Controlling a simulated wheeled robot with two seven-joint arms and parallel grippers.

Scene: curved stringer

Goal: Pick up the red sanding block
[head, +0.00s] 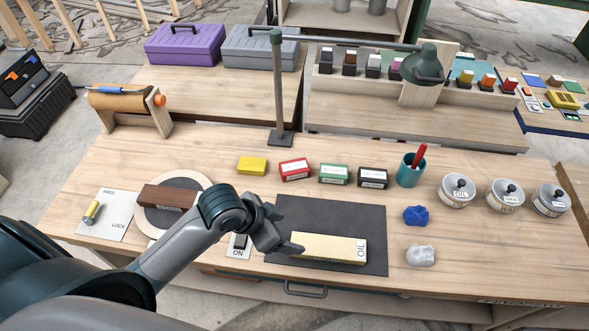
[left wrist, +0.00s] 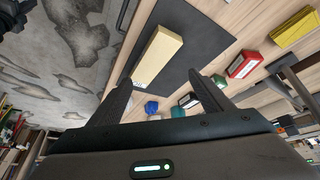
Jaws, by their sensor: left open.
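The red sanding block (head: 294,169) is a small red block with a white label, lying on the workbench behind the dark mat. It stands in a row between a yellow block (head: 252,166) and a green block (head: 333,174). It also shows in the left wrist view (left wrist: 243,64), right of the fingers. My left gripper (head: 284,231) is open and empty above the left part of the dark mat, in front of the red block and apart from it. In the left wrist view its two fingers (left wrist: 160,78) are spread. My right gripper is not in view.
A pale stone marked OIL (head: 330,248) lies on the dark mat (head: 340,212). A black-labelled block (head: 373,177), a teal cup (head: 411,170) and several lidded tins stand to the right. A lamp post (head: 278,90) rises behind the row. A brown block (head: 168,197) lies on a disc at left.

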